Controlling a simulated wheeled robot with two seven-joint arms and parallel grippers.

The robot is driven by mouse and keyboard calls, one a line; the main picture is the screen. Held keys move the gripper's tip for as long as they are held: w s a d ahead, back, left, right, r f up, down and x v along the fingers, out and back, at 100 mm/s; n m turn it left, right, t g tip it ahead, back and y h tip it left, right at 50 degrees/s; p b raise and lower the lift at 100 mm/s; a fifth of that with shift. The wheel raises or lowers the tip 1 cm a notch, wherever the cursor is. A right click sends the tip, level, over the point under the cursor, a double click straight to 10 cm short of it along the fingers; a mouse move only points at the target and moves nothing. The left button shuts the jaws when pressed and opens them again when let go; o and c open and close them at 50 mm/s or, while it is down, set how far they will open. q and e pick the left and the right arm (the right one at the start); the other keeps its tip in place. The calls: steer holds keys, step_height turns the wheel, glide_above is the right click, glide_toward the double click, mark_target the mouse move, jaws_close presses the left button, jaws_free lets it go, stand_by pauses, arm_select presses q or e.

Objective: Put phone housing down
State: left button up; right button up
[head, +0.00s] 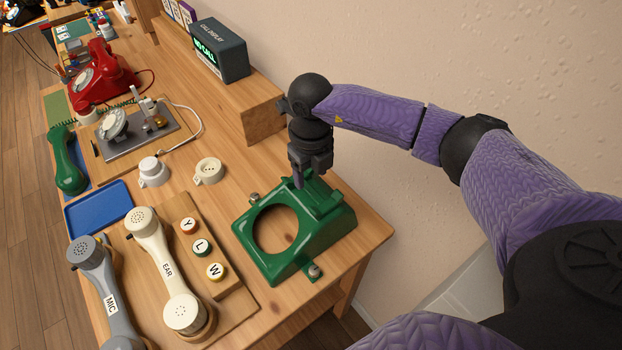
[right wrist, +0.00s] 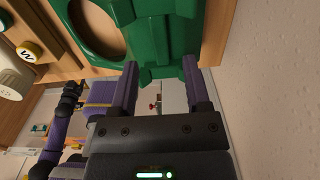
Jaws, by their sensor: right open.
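The green phone housing (head: 325,213), with a large round hole in its face, rests on the wooden table near its right end. It also shows at the top of the right wrist view (right wrist: 168,28). My right gripper (head: 313,180) is over the back of the housing and points down at it. In the right wrist view its two fingers (right wrist: 160,80) are apart, one on each side of a narrow green part of the housing. I cannot tell whether the fingers touch it. My left gripper is not in view.
A cream handset (head: 165,262) and a grey handset (head: 103,290) lie left of the housing, by lettered buttons (head: 201,247). A blue tray (head: 98,209), a green handset (head: 66,165) and a red phone (head: 103,75) are farther left. A dark display box (head: 220,50) stands near the wall.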

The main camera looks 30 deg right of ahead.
step_height(320, 180, up, 8)
steer(key=p, duration=0.1)
